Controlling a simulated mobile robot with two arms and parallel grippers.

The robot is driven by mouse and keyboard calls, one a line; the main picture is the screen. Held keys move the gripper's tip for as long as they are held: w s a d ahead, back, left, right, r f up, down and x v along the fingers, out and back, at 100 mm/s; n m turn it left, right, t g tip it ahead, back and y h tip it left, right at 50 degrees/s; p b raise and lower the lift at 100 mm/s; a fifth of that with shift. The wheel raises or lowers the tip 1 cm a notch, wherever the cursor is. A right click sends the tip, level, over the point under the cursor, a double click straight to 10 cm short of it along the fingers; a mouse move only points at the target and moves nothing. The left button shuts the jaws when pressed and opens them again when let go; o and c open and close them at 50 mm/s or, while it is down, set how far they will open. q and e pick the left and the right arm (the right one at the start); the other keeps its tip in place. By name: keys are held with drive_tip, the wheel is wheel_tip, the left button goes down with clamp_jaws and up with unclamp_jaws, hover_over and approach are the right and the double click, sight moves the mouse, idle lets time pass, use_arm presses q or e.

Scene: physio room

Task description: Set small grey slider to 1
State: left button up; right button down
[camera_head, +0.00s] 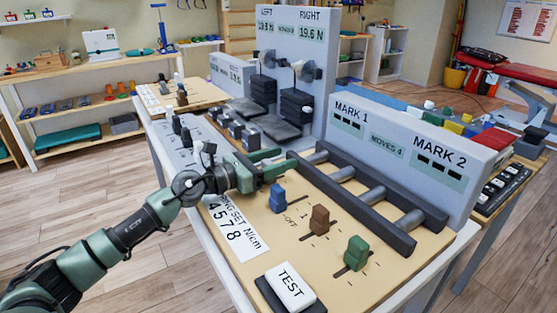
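My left gripper (284,161) reaches in from the left, low over the wooden panel (272,237). Its two green fingers look apart, with nothing clearly seen between them. I cannot pick out a small grey slider for certain; the gripper and wrist hide part of the panel. A blue slider (277,197), a brown slider (319,220) and a green slider (356,253) stand in a row right of the gripper. Marks "1" and "OFF" are printed between the blue and brown ones. Several small grey blocks (236,131) stand behind the gripper. My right gripper is out of view.
A white TEST button (290,286) is at the panel's front. A dark roller frame (369,188) and a grey display housing (400,150) marked MARK 1 and MARK 2 stand behind the sliders. A tall grey display unit (305,60) stands farther back.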

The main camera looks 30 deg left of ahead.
sight(264, 166)
use_arm(q)
drive_tip(key=shift+s+a+f, duration=0.1)
drive_tip(key=shift+s+a, duration=0.2)
drive_tip(key=shift+s, duration=0.15)
drive_tip(key=b+v, duration=0.1)
drive_tip(key=v, duration=0.3)
drive_tip(key=shift+s+a+f+b, duration=0.1)
drive_tip(key=shift+s+a+b, duration=0.1)
drive_tip(key=shift+s+b, duration=0.15)
drive_tip(key=shift+r+v, duration=0.2)
drive_tip(key=shift+v, duration=0.85)
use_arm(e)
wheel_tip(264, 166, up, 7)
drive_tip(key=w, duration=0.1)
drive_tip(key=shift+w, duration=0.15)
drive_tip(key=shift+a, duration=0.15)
